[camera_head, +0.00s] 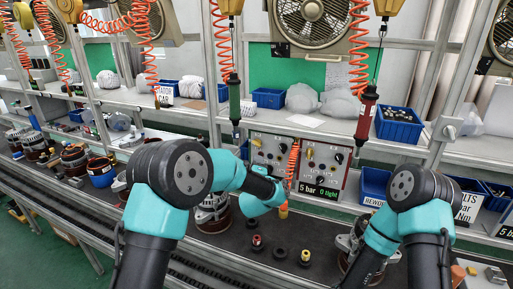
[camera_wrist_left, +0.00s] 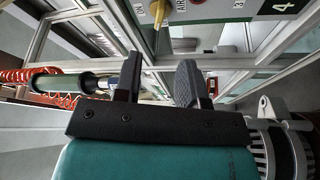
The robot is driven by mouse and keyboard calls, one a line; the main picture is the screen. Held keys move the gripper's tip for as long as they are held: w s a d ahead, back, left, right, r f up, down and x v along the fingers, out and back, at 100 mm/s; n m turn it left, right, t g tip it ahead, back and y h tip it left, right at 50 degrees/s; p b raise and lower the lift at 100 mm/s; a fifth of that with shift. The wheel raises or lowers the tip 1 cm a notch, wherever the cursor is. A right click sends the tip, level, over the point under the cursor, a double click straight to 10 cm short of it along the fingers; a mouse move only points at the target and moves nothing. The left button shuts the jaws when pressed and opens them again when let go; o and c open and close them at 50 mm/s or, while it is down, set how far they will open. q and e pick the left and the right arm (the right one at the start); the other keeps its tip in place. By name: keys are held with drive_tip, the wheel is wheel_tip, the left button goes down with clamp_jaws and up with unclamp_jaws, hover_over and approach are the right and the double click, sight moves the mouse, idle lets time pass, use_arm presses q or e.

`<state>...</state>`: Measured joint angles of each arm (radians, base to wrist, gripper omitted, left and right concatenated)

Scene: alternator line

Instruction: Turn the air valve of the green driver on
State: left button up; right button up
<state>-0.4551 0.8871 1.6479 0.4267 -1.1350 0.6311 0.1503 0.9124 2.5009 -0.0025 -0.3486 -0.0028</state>
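The green driver (camera_head: 235,100) hangs upright from an orange coiled hose left of centre. A green tool on a red coil at the left of the left wrist view (camera_wrist_left: 65,83) looks like it. On the left control panel (camera_head: 276,160) behind the bench is a yellow valve handle (camera_head: 257,143). A yellow handle beside "ON" and "AIR" lettering also shows at the top of the left wrist view (camera_wrist_left: 158,14). My left gripper (camera_head: 279,188) is in front of the panels; its fingers (camera_wrist_left: 160,75) are apart and empty, short of the handle. My right gripper is not visible.
A second panel (camera_head: 323,160) with a yellow knob and a "5 bar" display stands right of the first. A red driver (camera_head: 367,118) hangs at right. An alternator (camera_head: 212,215) is below my left arm. Small sockets (camera_head: 257,242) stand on the dark bench; blue bins (camera_head: 398,125) are on the shelf.

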sight(257, 145)
use_arm(q)
drive_tip(key=w, duration=0.3)
drive_tip(key=w+r, duration=0.1)
drive_tip(key=w, duration=0.7)
drive_tip(key=shift+d+r, duration=0.15)
drive_tip(key=shift+r, duration=0.15)
clamp_jaws()
